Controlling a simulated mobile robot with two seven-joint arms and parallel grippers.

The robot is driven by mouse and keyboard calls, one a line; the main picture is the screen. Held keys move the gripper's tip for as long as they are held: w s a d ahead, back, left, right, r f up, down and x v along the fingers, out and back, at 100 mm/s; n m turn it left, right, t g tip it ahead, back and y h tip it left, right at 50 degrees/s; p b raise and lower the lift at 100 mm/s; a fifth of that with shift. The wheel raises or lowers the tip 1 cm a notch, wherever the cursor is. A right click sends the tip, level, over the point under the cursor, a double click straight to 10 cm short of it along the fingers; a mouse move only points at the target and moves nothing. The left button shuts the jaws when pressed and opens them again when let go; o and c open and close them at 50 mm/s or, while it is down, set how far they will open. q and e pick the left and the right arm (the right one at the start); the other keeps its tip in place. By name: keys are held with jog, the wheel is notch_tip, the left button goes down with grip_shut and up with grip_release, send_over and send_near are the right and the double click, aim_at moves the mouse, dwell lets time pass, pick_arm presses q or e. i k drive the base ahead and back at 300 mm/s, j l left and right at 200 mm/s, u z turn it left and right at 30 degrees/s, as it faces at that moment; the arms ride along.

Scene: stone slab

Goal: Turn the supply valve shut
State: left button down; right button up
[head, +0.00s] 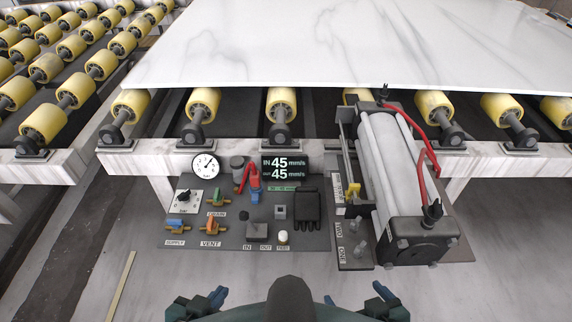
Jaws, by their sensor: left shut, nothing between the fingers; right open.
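The supply valve (176,226) is at the lower left of the dark control panel, above a SUPPLY label. It has a blue lever on a brass-coloured body; I cannot tell clearly how its lever is turned. My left gripper (219,294) is shut and empty at the bottom of the head view, below and a little right of the valve, apart from it. My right gripper (356,295) is open and empty at the bottom, well right of the valve and below the panel.
A large cylinder (392,175) stands right. A marble slab (330,45) lies on rollers behind.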

aim_at(176, 223)
jog(key=u, duration=1.05)
